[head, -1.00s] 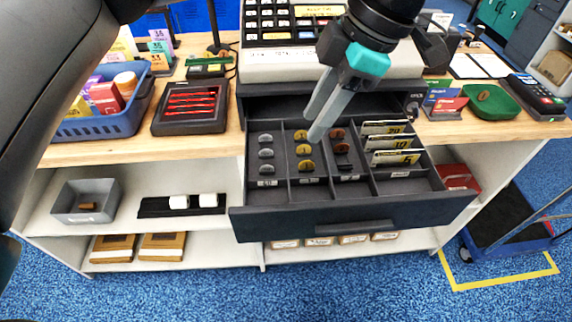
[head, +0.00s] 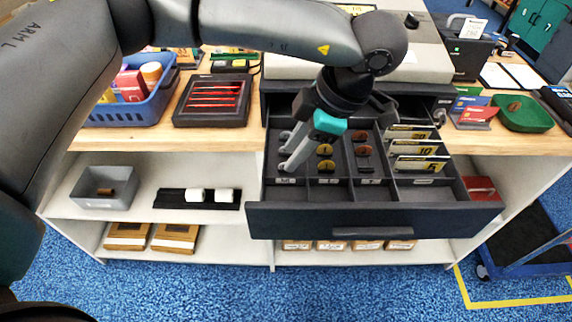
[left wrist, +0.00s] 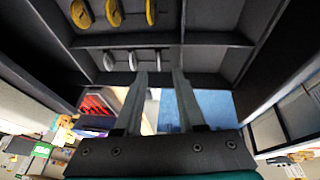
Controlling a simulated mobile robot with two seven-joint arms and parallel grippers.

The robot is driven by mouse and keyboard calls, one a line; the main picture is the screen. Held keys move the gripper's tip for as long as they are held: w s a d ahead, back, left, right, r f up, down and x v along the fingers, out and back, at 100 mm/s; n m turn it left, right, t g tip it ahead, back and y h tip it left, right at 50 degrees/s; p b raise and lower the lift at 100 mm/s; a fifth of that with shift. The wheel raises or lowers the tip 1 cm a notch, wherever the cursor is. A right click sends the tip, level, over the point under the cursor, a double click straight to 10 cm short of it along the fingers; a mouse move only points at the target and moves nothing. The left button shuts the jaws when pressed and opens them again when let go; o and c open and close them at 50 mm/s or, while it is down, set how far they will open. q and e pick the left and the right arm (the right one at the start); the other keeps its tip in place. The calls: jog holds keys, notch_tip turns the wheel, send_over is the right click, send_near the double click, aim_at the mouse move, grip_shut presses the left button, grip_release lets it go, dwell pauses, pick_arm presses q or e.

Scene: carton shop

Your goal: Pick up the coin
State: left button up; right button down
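The coins stand on edge in the open cash drawer (head: 375,221). Silver coins (head: 284,135) are in the left compartment, gold coins (head: 325,149) in the one beside it and copper coins (head: 364,150) further right. My left gripper (head: 284,168) points down over the silver compartment and hides part of it. In the left wrist view my left gripper (left wrist: 159,74) is open, its fingers apart with nothing held. A silver coin (left wrist: 157,60) lies just past the fingertips, roughly in line with the gap; whether they touch cannot be told. My right gripper is out of view.
Banknotes (head: 418,148) stand in the drawer's right compartments. Low dividers separate the compartments. The cash register (head: 430,62) is above and behind the drawer. A tray with red pens (head: 213,98) and a blue basket (head: 130,112) are on the counter to the left.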

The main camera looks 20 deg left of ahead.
pick_arm(q)
jog(key=x, duration=0.3)
grip_shut()
dwell(0.6)
